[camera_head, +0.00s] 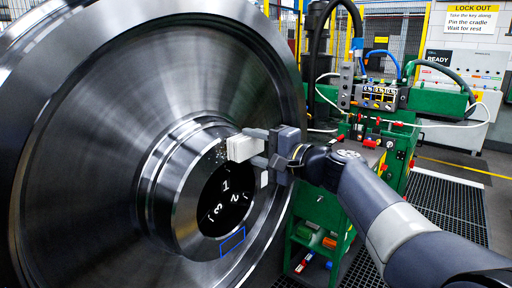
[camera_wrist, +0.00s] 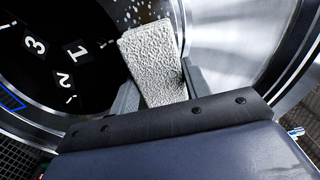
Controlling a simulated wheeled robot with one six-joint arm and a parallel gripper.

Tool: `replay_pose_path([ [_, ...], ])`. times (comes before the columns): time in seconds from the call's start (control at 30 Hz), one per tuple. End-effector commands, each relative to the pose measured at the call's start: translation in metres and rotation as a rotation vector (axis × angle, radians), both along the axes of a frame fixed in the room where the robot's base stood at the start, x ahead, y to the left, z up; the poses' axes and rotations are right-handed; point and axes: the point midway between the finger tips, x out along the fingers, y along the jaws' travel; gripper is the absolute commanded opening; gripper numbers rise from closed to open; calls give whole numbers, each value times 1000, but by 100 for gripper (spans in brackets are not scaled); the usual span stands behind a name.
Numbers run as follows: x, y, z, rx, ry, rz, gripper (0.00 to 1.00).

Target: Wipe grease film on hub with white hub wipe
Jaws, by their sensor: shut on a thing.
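A large steel rail wheel fills the left of the head view, with its raised hub (camera_head: 160,190) facing right. My gripper (camera_head: 259,150) is shut on a white block-shaped wipe (camera_head: 242,147), at the upper right of the hub rim. The wipe also shows in the wrist view (camera_wrist: 153,60), between the two grey fingers, with a rough, bumpy face. Pale specks (camera_wrist: 130,14), which may be the grease film, lie on the dark surface beyond the wipe's tip. Whether the wipe touches the hub is hard to tell.
The dark hub bore carries white numerals (camera_head: 226,186) 1, 2 and 3. A blue outlined rectangle (camera_head: 232,241) marks the lower hub rim. A green cart (camera_head: 322,210) with tools and a green machine (camera_head: 432,102) stand right of the wheel. A grating (camera_head: 445,200) covers the floor at right.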

Motion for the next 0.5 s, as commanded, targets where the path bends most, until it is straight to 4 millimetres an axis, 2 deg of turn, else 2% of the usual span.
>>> replay_pose_path([
  [0.3,-23,16,-1,0,-3,2,27],
  [0.5,-31,22,0,1,-1,1,27],
])
